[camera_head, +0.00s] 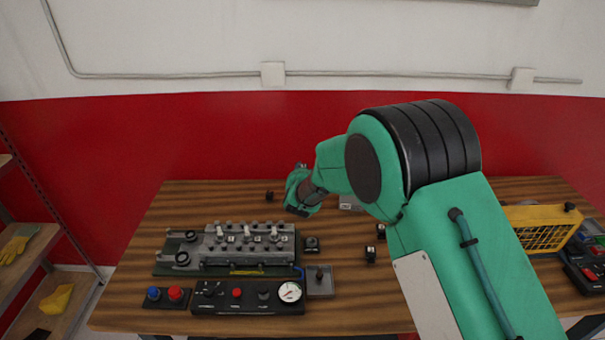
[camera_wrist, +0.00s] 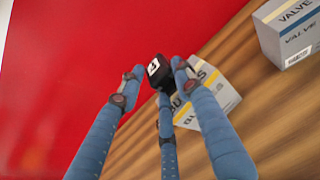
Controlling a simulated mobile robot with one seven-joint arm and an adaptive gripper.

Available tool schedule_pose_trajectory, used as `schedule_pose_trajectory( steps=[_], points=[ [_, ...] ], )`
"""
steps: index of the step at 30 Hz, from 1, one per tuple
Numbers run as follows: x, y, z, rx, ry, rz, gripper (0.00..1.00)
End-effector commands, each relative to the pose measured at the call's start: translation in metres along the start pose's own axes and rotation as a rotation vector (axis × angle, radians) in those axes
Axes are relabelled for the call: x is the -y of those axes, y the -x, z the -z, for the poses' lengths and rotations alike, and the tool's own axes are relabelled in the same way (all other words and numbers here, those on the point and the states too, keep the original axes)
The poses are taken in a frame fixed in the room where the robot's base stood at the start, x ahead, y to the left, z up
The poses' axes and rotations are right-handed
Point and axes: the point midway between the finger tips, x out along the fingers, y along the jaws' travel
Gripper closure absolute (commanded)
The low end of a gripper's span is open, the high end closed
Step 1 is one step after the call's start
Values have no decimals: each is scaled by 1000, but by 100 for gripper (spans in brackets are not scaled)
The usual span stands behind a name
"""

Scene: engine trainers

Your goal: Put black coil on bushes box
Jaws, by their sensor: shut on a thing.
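In the wrist view my gripper (camera_wrist: 155,76) is shut on a small black coil (camera_wrist: 157,67) with a white mark on its face. The bushes box (camera_wrist: 207,92), white and grey with a yellow stripe and partly hidden lettering, lies just beyond and to the right of the coil. The coil overlaps the box's left edge in the picture; I cannot tell whether they touch. In the head view my gripper (camera_head: 299,190) is over the back of the table, small and partly hidden by my wrist, and the held coil cannot be made out.
A valve box (camera_wrist: 290,32) stands at upper right in the wrist view. The wooden table (camera_head: 345,315) bears an engine trainer (camera_head: 215,262), a control panel with gauge (camera_head: 248,297), a small tray (camera_head: 320,281), several small black parts (camera_head: 311,244) and a yellow case (camera_head: 540,232). A red wall stands behind.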

Motion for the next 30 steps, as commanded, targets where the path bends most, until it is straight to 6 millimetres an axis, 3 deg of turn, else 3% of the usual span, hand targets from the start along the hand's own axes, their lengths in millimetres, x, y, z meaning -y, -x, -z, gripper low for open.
schedule_pose_trajectory(
  steps=[11,12,14,30],
  points=[
    [0,-1,1,1,0,0,97],
    [0,-1,2,0,1,0,60],
    [0,0,1,0,1,0,49],
    [0,1,-2,0,1,0,49]
  ],
)
